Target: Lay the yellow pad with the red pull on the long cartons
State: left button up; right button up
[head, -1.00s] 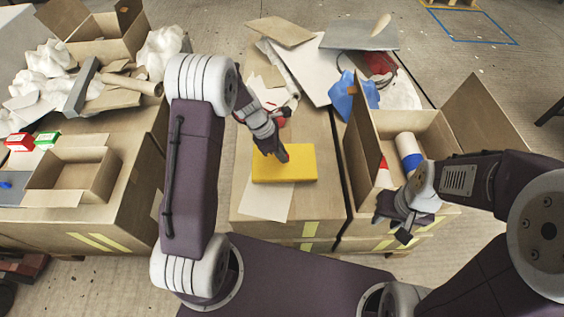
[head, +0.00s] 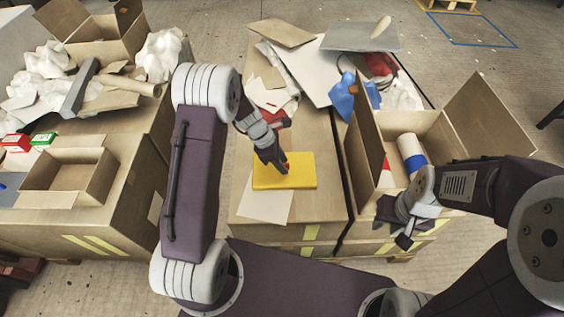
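The yellow pad (head: 298,181) is a flat rectangle over the middle long carton (head: 320,205), overlapping a pale sheet; it looks flat on the carton top. A small bit of its red pull (head: 287,166) shows at the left gripper's fingertips; the rest is hidden. My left gripper (head: 279,164) points down at the pad's middle, its fingers close to the pull. I cannot tell whether they grip it. My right gripper (head: 398,229) is over the front edge of the right carton, away from the pad; its fingers look apart and empty.
An open box (head: 436,127) with white, blue and red rolls stands to the right. Sheets (head: 302,72), a blue crumpled thing (head: 343,97) and scraps cover the carton's far end. A shallow open box (head: 68,176) is to the left. The carton's front is fairly clear.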

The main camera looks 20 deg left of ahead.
pick_arm(q)
jog(key=p+v, duration=0.5)
jog(key=v, duration=0.6)
jog(key=s+r+m+y, duration=0.3)
jog(key=s+m+y, duration=0.1)
jog(key=s+m, duration=1.3)
jog(key=m, duration=0.4)
jog(key=shift+r, duration=0.25)
